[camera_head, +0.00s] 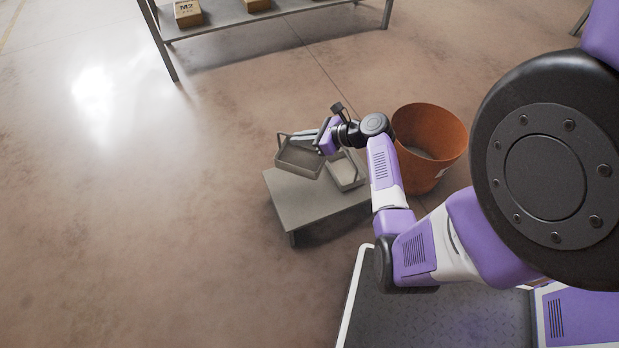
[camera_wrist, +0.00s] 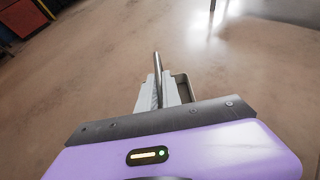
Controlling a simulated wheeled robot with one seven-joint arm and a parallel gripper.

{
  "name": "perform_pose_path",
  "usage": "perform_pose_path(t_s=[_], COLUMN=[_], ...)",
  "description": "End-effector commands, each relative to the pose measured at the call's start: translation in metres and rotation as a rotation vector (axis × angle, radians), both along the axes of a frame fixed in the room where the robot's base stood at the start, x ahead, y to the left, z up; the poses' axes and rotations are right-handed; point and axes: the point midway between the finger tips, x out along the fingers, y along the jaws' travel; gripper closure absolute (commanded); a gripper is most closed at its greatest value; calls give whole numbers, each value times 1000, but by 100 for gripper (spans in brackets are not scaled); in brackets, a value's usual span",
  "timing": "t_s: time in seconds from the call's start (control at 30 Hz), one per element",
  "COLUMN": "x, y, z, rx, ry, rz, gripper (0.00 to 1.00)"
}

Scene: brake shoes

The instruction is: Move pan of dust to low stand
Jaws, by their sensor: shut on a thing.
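A grey pan (camera_head: 298,161) with a raised handle is at my gripper (camera_head: 322,140), over the back left part of the low grey stand (camera_head: 312,207). My gripper is shut on the pan's handle; in the wrist view its fingers (camera_wrist: 160,95) close around a thin metal bar (camera_wrist: 157,66). The pan looks slightly tilted. I cannot tell whether it touches the stand or what dust it holds. A second shallow tray (camera_head: 346,184) with pale content sits on the stand, just right of the pan and partly behind my arm.
An orange bucket (camera_head: 440,135) stands right of the stand, close to my forearm. A grey shelf table (camera_head: 228,17) with boxes (camera_head: 187,12) is at the back. The floor left of the stand is clear. The stand's front left top is bare.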

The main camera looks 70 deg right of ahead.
Motion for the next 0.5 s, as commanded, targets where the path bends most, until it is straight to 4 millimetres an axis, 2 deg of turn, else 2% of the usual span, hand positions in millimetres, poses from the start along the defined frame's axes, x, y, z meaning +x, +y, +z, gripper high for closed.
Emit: perform_pose_path(t_s=[0.03, 0.3, 0.5], x=[0, 0, 0], y=[0, 0, -1], z=[-20, -86, -120], rx=[1, 1, -1], ry=[0, -1, -2], rz=[-2, 0, -1], gripper=[100, 100, 100])
